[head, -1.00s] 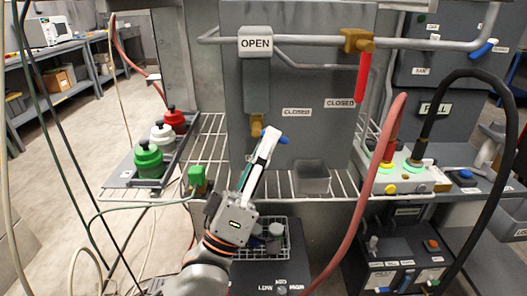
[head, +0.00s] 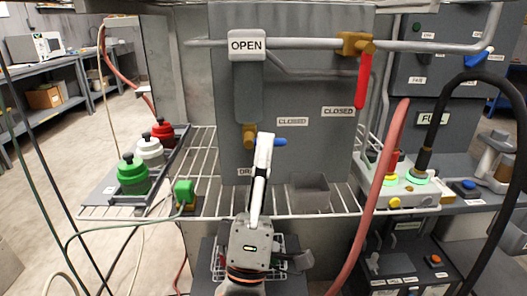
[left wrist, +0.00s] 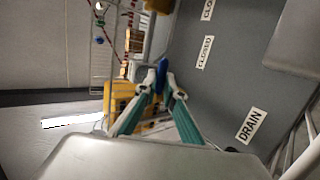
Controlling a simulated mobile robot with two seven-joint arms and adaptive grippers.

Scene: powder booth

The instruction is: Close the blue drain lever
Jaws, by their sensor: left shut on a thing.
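The blue drain lever (head: 281,142) sticks out to the right of its brass valve (head: 249,136) on the grey panel (head: 320,80), roughly level. A CLOSED label (head: 292,121) is just above the lever, and a DRAIN label (left wrist: 252,125) shows in the left wrist view. My left gripper (head: 264,138) is at the lever, its fingers covering the part nearest the valve. In the left wrist view, the blue lever (left wrist: 162,69) shows between the fingertips, which are shut on it. My right gripper is not in view.
A red lever (head: 362,80) hangs from the upper pipe at the right. A clear cup (head: 310,190) stands right of my gripper. A thick red hose (head: 375,190) crosses in front.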

